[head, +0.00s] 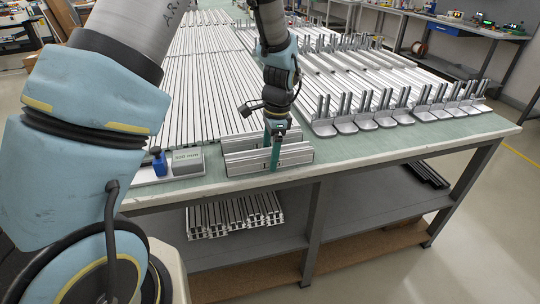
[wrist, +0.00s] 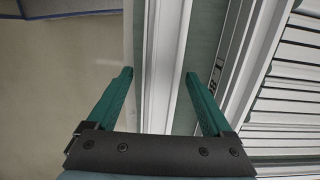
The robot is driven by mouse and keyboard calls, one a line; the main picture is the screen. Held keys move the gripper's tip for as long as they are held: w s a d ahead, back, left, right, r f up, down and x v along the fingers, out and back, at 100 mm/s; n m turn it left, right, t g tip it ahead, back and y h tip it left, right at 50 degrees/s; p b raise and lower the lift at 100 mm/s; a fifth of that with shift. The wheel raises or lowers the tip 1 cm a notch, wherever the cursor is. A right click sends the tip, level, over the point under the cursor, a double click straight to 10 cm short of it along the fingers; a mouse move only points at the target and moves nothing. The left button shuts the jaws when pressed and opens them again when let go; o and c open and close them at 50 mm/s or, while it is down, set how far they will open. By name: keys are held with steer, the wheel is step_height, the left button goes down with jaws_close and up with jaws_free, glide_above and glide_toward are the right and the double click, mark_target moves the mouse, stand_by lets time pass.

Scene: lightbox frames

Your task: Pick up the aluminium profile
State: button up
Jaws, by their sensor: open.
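A short silver aluminium profile (head: 240,164) lies near the front edge of the table, parallel to that edge. In the wrist view the profile (wrist: 165,40) runs lengthwise between the two green fingers. My gripper (head: 271,156) points down over the profile's middle, and one finger shows in front of its near face. In the wrist view my gripper (wrist: 158,74) is open, with a visible gap on each side of the profile. Whether the fingertips reach below the profile's top is hard to tell.
A second short profile (head: 250,139) lies just behind. Long profiles (head: 190,90) fill the green table (head: 400,141) further back. A grey block (head: 187,160) and a blue item (head: 158,162) stand at left. Metal brackets (head: 345,127) line the right. More profiles (head: 235,213) lie on the lower shelf.

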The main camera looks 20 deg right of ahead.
jaws_close()
stand_by(0.8)
